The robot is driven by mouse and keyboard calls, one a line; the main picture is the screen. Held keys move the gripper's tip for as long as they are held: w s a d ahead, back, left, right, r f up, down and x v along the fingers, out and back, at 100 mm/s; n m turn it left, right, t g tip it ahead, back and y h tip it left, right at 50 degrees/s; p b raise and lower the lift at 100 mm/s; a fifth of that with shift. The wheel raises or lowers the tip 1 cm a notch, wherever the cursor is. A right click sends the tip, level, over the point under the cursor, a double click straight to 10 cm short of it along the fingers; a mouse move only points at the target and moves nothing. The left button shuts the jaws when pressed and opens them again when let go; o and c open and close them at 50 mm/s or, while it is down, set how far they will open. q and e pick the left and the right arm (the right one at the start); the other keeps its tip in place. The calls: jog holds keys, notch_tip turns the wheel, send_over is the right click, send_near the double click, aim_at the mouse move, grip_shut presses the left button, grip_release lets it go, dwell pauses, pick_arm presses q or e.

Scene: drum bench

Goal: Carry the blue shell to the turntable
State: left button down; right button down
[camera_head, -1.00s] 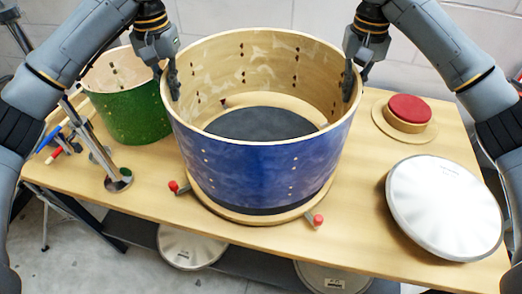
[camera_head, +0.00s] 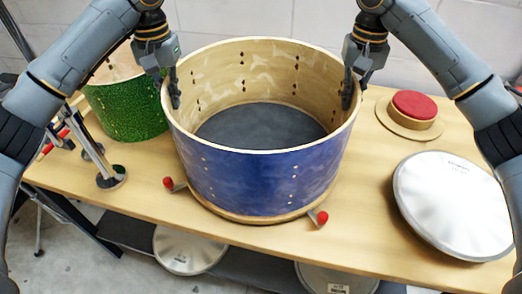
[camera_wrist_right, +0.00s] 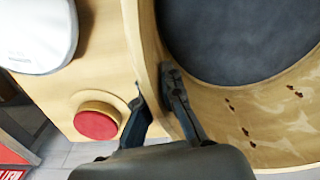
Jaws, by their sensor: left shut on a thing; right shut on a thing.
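The blue shell (camera_head: 262,182) is a large open drum cylinder with a pale wood inside, upright in the middle of the head view. Its lower edge sits at the wooden turntable (camera_head: 250,218), whose dark top (camera_head: 262,127) shows through the shell. I cannot tell whether a thin gap is left between them. My left gripper (camera_head: 172,92) is shut on the shell's left wall at the rim. My right gripper (camera_head: 350,90) is shut on the right wall; in the right wrist view its fingers (camera_wrist_right: 158,105) straddle the rim, one inside and one outside.
Red-knobbed clamps (camera_head: 168,183) (camera_head: 322,218) stick out at the turntable's front. A green shell (camera_head: 125,108) stands left, beside a metal stand (camera_head: 110,175). A red pad on a wooden disc (camera_head: 412,106) and a silver drumhead (camera_head: 455,205) lie right. More drumheads lie on the lower shelf.

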pick_arm(q)
jog(key=c, duration=1.5)
grip_release()
jog(key=shift+s, duration=0.1)
pick_arm(e)
jog(key=c, duration=1.5)
grip_release()
jog(key=shift+s, duration=0.1)
pick_arm(q)
notch_tip(320, 180, up, 12)
jog(key=shift+f, duration=0.1)
pick_arm(e)
notch_tip(320, 180, up, 12)
jog(key=shift+r, duration=0.1)
